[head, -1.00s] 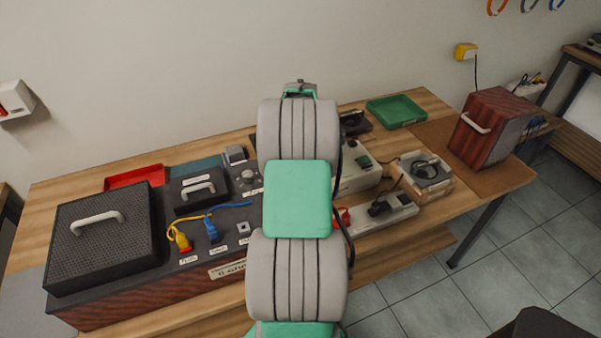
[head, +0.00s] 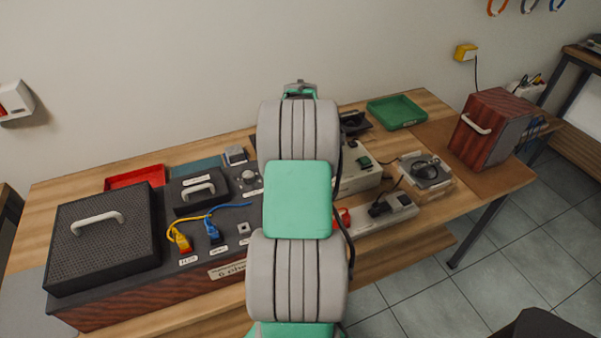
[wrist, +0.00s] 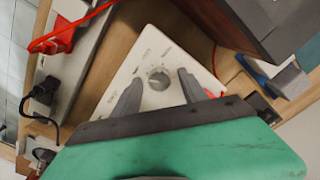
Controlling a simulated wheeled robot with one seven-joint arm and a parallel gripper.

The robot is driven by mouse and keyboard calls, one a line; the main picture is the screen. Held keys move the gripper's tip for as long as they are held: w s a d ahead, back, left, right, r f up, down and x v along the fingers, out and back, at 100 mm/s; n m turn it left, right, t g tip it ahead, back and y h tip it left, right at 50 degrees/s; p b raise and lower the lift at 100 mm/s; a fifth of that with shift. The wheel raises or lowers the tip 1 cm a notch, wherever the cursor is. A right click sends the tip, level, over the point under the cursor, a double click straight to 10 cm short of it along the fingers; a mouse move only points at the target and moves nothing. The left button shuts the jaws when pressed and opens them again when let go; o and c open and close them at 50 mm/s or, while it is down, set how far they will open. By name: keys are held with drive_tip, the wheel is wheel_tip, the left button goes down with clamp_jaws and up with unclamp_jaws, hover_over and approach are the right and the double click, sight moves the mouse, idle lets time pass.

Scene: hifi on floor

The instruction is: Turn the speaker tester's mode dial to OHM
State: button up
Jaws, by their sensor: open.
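In the wrist view a pale panel with a round grey dial (wrist: 158,79) and small printed labels lies just beyond my gripper (wrist: 158,88). The labels are too small to read, so I cannot tell where the dial points. My gripper is open, its two dark fingers apart on either side of the dial, which shows in the gap between them. I cannot tell if they touch it. In the head view my arm hides the fingers. Part of a pale boxy device (head: 358,180) shows right of my arm; I cannot tell if it bears this dial.
A dark console (head: 228,225) with yellow and blue plugs stands left of my arm. A power strip (head: 385,213), a green tray (head: 396,112) and a reddish box (head: 490,128) are to the right. In the wrist view a red plug (wrist: 58,38) and a large dark box (wrist: 275,25) flank the panel.

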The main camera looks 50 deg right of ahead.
wheel_tip(320, 180, up, 8)
drive_tip(key=shift+f+b, duration=0.1)
drive_tip(key=shift+b, duration=0.25)
